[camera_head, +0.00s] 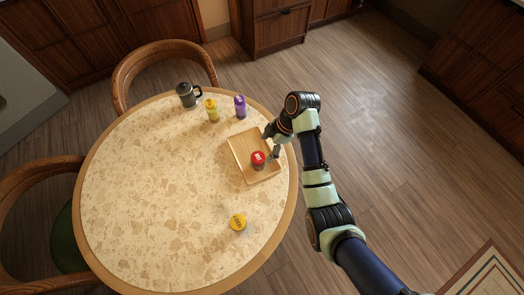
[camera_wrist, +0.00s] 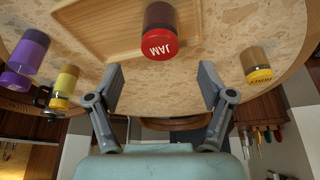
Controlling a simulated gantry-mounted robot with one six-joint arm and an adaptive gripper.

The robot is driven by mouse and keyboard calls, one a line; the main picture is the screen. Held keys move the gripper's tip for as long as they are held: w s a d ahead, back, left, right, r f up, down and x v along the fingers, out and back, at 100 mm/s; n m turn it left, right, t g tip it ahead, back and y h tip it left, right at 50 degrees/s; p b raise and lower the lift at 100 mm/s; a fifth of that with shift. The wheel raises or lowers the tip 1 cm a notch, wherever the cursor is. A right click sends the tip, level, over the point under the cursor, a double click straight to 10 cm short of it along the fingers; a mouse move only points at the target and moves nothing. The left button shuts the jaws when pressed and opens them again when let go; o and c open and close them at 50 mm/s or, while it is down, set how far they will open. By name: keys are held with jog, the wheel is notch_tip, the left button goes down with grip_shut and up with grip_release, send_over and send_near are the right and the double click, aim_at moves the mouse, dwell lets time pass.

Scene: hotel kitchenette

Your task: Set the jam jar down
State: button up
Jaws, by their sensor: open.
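The jam jar (camera_head: 258,160), dark with a red lid, stands upright on the wooden tray (camera_head: 236,153), towards its front right part. In the wrist view the jam jar (camera_wrist: 160,32) shows its lid marked JAM, and part of the tray (camera_wrist: 75,35) shows beside it. My gripper (camera_head: 271,143) is at the right edge of the tray, just beside the jar. In the wrist view my gripper (camera_wrist: 162,80) has its two fingers spread wide, with nothing between the tips. The jar lies ahead of them, apart from both fingers.
A yellow-lidded jar (camera_head: 238,222) stands at the front of the round table (camera_head: 140,190). A yellow bottle (camera_head: 212,111), a purple bottle (camera_head: 240,107) and a dark pot (camera_head: 187,95) stand behind the tray. The table's left side is clear. Two chairs are at the table.

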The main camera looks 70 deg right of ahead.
jog(key=shift+s+r, duration=0.15)
jog(key=shift+r, duration=0.25)
jog(key=w+a+r+m+t+h, duration=0.15)
jog(key=w+a+r, duration=0.25)
jog(key=w+a, duration=0.5)
jog(key=w+a+r+m+t+h, duration=0.15)
jog(key=w+a+r, duration=0.25)
jog(key=w+a, duration=0.5)
jog(key=s+a+r+m+t, duration=0.1)
jog(key=a+r+t, duration=0.1)
jog(key=a+r, duration=0.2)
jog(key=s+a+r+t, duration=0.1)
jog(key=a+r, duration=0.3)
jog(key=a, duration=0.6)
jog(key=s+a+r+m+t+y, duration=0.1)
jog(key=s+a+r+t, duration=0.1)
jog(key=a+r, duration=0.3)
jog(key=a, duration=0.3)
jog(key=shift+m+t, duration=0.3)
